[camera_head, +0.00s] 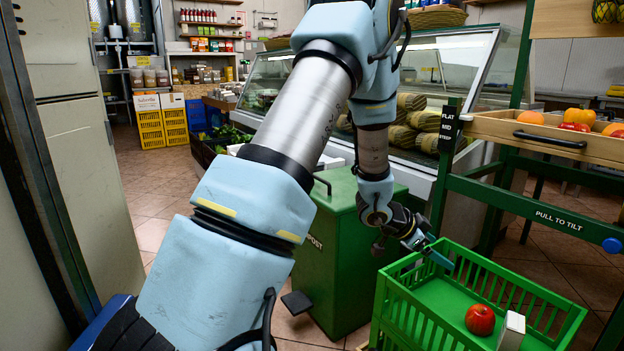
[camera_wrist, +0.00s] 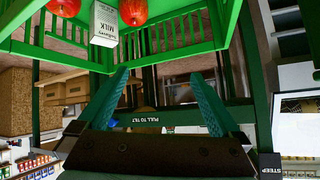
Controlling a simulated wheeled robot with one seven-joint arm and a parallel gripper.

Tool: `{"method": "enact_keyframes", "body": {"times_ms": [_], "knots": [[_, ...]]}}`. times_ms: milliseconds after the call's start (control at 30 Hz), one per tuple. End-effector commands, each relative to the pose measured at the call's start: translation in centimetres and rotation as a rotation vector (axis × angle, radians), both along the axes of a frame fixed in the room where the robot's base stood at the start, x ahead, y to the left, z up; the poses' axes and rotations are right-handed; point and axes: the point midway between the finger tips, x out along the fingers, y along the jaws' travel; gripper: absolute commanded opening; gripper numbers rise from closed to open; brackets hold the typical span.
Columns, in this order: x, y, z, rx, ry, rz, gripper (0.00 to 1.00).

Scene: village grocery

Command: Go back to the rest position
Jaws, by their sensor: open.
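My gripper (camera_head: 436,253) is at the end of my arm, beside the left rim of the green basket (camera_head: 437,333) and above it. Its two blue fingers are spread with nothing between them, as the wrist view (camera_wrist: 160,85) shows. A red apple (camera_head: 480,319) lies in the basket next to a white carton (camera_head: 512,335). The wrist view shows the carton, labelled milk (camera_wrist: 104,24), between two red apples, one on the left (camera_wrist: 64,6) and one on the right (camera_wrist: 133,11). The second apple is not visible in the head view.
A green bin (camera_head: 335,260) stands close behind my arm. A tilting produce stand (camera_head: 540,205) with a wooden tray is at the right. A glass display counter (camera_head: 440,70) is behind. Yellow crates (camera_head: 150,128) stand at the back left; tiled floor lies open before them.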

Motion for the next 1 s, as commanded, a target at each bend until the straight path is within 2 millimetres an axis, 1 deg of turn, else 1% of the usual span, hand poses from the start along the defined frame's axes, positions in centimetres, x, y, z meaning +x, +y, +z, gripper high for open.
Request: {"method": "enact_keyframes", "body": {"times_ms": [33, 67, 100, 167, 200, 267, 300, 367, 400, 433, 500, 600, 700, 800, 867, 900, 933, 1000], "knots": [[2.0, 2.9, 0.2, 0.036, -0.011, 0.112, 1.00], [3.0, 4.8, 0.3, 0.062, -0.010, 0.183, 1.00], [4.1, 7.5, 0.5, 0.099, -0.004, 0.281, 1.00], [5.1, 11.8, 0.7, 0.156, 0.016, 0.425, 1.00], [5.3, 14.7, 0.8, 0.192, 0.039, 0.520, 1.00], [5.0, 19.1, 0.9, 0.245, 0.084, 0.658, 1.00], [4.4, 21.8, 0.9, 0.278, 0.122, 0.745, 1.00], [3.0, 25.2, 0.8, 0.320, 0.182, 0.858, 1.00], [1.9, 27.1, 0.7, 0.342, 0.223, 0.921, 1.00], [1.1, 28.3, 0.7, 0.358, 0.254, 0.963, 1.00], [-0.9, 30.7, 0.5, 0.385, 0.324, 1.048, 1.00], [-3.8, 33.1, 0.3, 0.413, 0.421, 1.146, 1.00], [-6.6, 34.9, 0.1, 0.431, 0.518, 1.227, 1.00], [-9.5, 36.0, -0.1, 0.442, 0.614, 1.293, 1.00], [-11.2, 36.5, -0.2, 0.443, 0.675, 1.328, 1.00], [-12.3, 36.7, -0.3, 0.443, 0.716, 1.349, 1.00], [-12.3, 36.6, 0.8, 0.446, 0.716, 1.348, 1.00], [-12.2, 36.5, 2.0, 0.448, 0.712, 1.343, 1.00]]}}
